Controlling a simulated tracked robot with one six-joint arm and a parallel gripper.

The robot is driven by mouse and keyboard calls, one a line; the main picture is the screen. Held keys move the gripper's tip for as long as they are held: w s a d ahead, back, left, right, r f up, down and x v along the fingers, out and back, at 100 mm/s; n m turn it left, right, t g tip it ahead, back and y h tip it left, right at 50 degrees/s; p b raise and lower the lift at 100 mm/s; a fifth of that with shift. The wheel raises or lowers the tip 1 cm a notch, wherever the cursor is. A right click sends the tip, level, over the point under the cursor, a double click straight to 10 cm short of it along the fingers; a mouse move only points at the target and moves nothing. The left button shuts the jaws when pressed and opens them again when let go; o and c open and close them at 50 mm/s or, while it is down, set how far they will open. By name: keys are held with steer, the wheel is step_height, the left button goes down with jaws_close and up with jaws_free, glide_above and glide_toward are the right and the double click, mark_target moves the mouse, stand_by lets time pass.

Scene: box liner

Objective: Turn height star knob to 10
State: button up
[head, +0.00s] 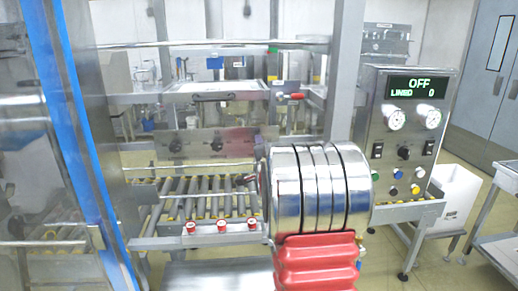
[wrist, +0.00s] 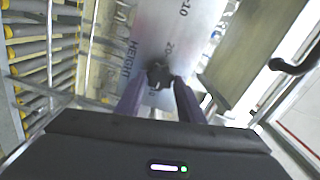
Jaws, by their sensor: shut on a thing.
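The black height star knob (wrist: 158,75) sits on a pale metal plate (wrist: 165,35) in the wrist view. The plate carries the word HEIGHT and scale numbers that look like 10, 20 and -10. My gripper (wrist: 160,84) has its two purple fingers on either side of the knob and is shut on it. Which number the knob points to cannot be told. In the head view my arm's silver and red links fill the lower middle, and my gripper is hidden. I cannot tell whether this knob shows there.
A roller conveyor (head: 195,198) lies left of my arm, with red knobs (head: 222,224) along its near rail. A control panel (head: 412,130) at right reads OFF and LINED 0. A white bin (head: 455,195) stands beside it. A blue-edged post (head: 70,130) stands at left.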

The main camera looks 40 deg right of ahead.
steer(key=o, duration=1.1)
steer(key=shift+c, duration=0.2)
steer(key=v, duration=1.3)
steer(key=shift+s+a, duration=0.25)
steer(key=shift+a, duration=0.05)
steer(key=shift+f, duration=0.15)
